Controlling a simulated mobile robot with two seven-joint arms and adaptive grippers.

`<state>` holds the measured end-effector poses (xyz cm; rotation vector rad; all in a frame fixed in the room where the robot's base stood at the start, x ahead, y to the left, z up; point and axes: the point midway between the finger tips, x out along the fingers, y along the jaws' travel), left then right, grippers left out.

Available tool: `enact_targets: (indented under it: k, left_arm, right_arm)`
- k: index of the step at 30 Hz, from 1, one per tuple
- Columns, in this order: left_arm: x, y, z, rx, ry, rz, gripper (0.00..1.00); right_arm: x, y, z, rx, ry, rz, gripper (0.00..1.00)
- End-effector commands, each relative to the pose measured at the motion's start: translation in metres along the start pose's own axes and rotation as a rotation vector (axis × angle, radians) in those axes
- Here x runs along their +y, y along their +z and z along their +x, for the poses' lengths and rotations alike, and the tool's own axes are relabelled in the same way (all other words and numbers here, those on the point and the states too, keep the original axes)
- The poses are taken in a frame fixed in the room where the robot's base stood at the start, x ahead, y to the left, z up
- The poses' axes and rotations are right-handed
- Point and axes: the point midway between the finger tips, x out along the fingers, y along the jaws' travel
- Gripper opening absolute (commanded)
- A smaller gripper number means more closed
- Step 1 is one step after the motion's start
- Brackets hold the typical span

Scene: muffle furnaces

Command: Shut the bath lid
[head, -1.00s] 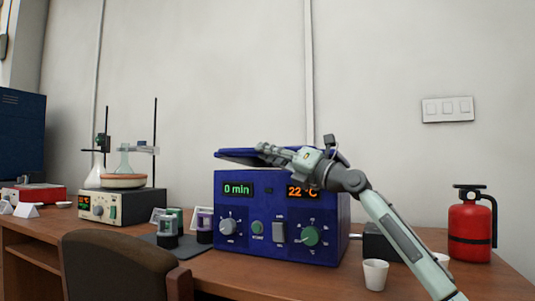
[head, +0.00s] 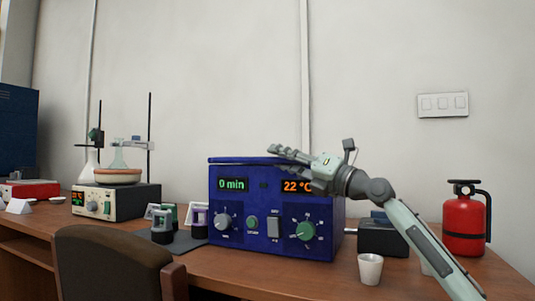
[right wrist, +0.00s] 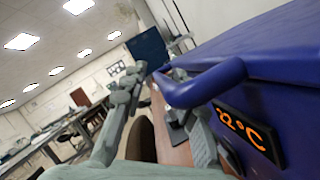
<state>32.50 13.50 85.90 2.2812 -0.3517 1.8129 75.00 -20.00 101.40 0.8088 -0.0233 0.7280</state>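The blue bath (head: 270,222) stands on the bench in the middle of the head view, with lit "0 min" and "22 °C" displays. Its blue lid (head: 240,160) lies nearly flat along the top; I cannot tell whether a thin gap is left. My right gripper (head: 279,151) is over the front right part of the lid, with its fingers pointing left and spread apart. In the right wrist view the lid (right wrist: 285,45) and its blue handle (right wrist: 205,87) are close to the open fingers. The handle is not gripped. My left gripper is not in view.
A white cup (head: 370,269) and a dark box (head: 382,237) stand right of the bath, near my right arm. A red fire extinguisher (head: 463,220) is further right. A hotplate (head: 115,202) with flasks is at left, and a chair (head: 105,262) is in front.

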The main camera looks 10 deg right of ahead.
Motion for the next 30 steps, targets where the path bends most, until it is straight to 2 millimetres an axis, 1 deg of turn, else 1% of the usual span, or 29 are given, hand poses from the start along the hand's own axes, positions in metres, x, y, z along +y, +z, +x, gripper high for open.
enact_targets:
  k: [1, 3, 6, 9, 14, 24, 27, 30]
  left_arm:
    - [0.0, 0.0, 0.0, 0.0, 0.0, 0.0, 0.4]
    - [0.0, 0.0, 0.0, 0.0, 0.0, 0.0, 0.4]
    - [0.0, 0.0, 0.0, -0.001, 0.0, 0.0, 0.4]
    - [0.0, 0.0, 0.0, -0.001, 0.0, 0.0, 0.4]
    - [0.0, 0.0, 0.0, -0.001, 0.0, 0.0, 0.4]
    - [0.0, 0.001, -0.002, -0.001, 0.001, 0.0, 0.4]
    - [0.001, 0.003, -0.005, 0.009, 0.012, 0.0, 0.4]
    - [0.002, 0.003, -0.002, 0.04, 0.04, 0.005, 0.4]
  right_arm:
    - [0.002, 0.001, -0.013, -0.001, 0.004, -0.002, 0.24]
    - [0.002, 0.001, -0.027, -0.002, 0.003, -0.003, 0.24]
    - [0.003, 0.001, -0.043, -0.001, 0.005, -0.003, 0.24]
    - [0.003, 0.002, -0.055, -0.003, 0.006, -0.002, 0.24]
    - [0.004, 0.002, -0.064, -0.003, 0.008, -0.002, 0.24]
    - [0.003, 0.001, -0.066, -0.004, 0.007, -0.003, 0.24]
    - [-0.001, 0.001, -0.071, -0.005, 0.006, -0.003, 0.24]
    - [-0.004, 0.001, -0.078, -0.004, 0.006, -0.003, 0.24]
